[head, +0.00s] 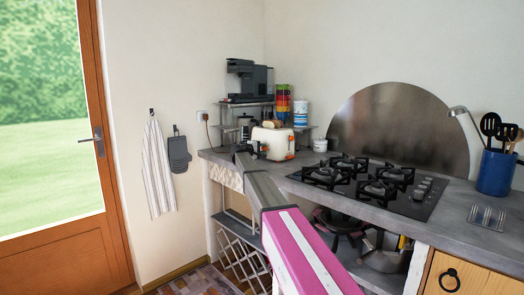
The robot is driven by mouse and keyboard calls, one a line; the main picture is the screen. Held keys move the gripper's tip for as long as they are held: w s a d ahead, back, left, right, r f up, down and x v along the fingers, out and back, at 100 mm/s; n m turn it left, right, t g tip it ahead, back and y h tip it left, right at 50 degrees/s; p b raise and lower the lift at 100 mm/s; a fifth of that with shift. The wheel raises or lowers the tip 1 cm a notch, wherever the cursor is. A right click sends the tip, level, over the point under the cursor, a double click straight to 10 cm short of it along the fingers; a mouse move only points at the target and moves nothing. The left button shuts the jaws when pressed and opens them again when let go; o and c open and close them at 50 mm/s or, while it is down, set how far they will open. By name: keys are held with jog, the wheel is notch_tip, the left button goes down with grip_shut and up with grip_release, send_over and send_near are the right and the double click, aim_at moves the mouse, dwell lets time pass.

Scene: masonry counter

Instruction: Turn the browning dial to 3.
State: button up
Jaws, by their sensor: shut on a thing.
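The cream toaster (279,138) stands on the left part of the grey counter, with bread showing at its top and small orange parts on its side. My arm reaches forward to it from the bottom of the head view. My gripper (261,148) is at the toaster's left end, small in the picture, and shut on the browning dial there. The fingers and wrist hide the dial, so its pointer and numbers cannot be read.
A shelf behind the toaster bears a black coffee machine (249,80), colourful stacked cups (283,101) and a blue-and-white canister (300,112). A white jar (320,145) stands to the right. The gas hob (372,182) is further right, with a blue utensil pot (497,173).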

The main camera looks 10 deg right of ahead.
jog(key=shift+s, duration=0.1)
jog(key=o, duration=0.9)
jog(key=shift+a, duration=0.1)
jog(key=v, duration=1)
jog(key=shift+s+a+r, duration=0.1)
jog(key=shift+s+a, duration=0.1)
jog(key=shift+a, duration=0.05)
